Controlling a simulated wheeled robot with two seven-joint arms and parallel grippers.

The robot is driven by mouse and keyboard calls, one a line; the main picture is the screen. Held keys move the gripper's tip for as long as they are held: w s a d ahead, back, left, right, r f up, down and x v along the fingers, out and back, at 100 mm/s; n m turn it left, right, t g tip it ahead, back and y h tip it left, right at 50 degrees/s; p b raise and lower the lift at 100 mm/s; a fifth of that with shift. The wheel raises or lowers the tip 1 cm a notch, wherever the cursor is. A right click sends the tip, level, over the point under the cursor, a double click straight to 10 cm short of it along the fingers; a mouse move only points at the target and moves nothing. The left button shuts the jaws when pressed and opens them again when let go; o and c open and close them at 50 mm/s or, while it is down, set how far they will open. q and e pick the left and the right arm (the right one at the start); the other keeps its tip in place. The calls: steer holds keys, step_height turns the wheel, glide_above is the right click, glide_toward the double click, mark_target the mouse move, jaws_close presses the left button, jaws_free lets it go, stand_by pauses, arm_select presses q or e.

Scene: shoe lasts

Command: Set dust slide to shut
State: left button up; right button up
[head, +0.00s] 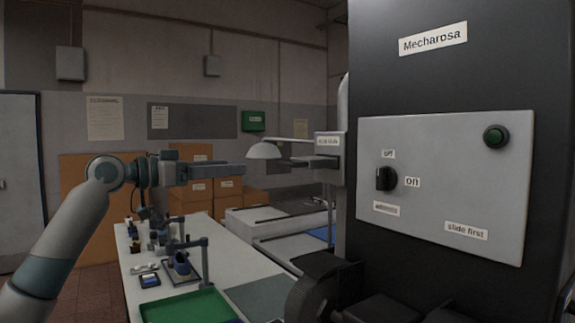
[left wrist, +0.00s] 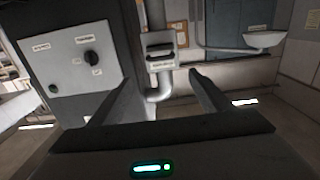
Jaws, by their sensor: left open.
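The dust slide (head: 327,141) is a small labelled grey unit on a duct beside the dark machine, right of centre in the head view. It also shows in the left wrist view as a grey box (left wrist: 160,50) with a dark slot or handle and a label, on a bent pipe. Whether the slide stands open or shut I cannot tell. My left gripper (head: 243,169) is open and empty, level, pointing right toward the slide with a gap before it. In the left wrist view its fingers (left wrist: 160,77) frame the pipe and box. My right gripper is not seen.
A lamp (head: 264,150) hangs behind my left gripper. Below is a white bench (head: 150,300) with a green tray (head: 190,306) and small tools.

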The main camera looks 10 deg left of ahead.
mark_target(285, 164)
arm_select(q)
steer(key=p+x, duration=0.6)
steer(key=x, duration=0.9)
steer(key=shift+w+d+r+p, duration=0.1)
steer(key=shift+w+d+p, duration=0.2)
steer(key=shift+p, duration=0.1)
steer(key=shift+w+d, duration=0.5)
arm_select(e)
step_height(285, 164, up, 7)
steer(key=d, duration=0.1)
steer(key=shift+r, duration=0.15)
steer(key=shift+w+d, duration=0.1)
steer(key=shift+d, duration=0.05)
